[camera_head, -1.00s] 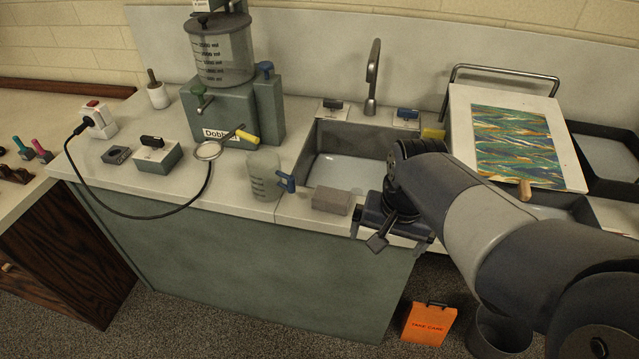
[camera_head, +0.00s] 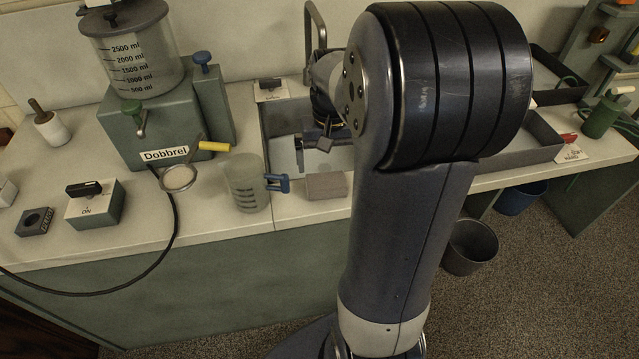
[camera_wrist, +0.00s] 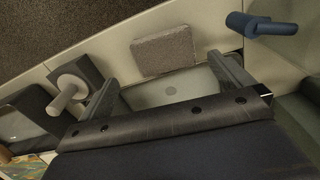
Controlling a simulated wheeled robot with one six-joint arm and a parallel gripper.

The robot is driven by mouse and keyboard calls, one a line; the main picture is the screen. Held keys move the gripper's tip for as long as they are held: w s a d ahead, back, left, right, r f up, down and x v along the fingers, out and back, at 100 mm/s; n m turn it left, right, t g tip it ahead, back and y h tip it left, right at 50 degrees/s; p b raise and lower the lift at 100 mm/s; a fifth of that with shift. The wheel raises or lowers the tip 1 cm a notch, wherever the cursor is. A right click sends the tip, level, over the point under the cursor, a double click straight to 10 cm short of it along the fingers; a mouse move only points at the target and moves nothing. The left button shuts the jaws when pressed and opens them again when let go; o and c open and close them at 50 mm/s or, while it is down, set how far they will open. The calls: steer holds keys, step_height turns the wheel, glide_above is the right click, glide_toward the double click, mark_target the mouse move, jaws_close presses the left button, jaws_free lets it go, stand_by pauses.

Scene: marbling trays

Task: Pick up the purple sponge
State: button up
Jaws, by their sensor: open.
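A dull grey-mauve block, which looks like the purple sponge (camera_head: 326,185), lies flat on the counter's front strip, just in front of the sink. It also shows in the wrist view (camera_wrist: 165,52), beyond my fingertips and between their lines. My gripper (camera_head: 313,143) is over the sink (camera_head: 283,150), behind the sponge and apart from it. In the wrist view my gripper (camera_wrist: 167,82) has its two fingers wide apart with nothing between them. My arm hides much of the sink in the head view.
A strainer (camera_head: 179,178) and the green Dobbrel machine (camera_head: 160,130) are further left.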

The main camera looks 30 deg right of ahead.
mark_target(326, 180)
steer(key=f, duration=0.7)
steer(key=shift+w+a+f, duration=0.2)
steer(key=shift+w+f, duration=0.1)
steer(key=shift+c, duration=0.2)
steer(key=c, duration=0.5)
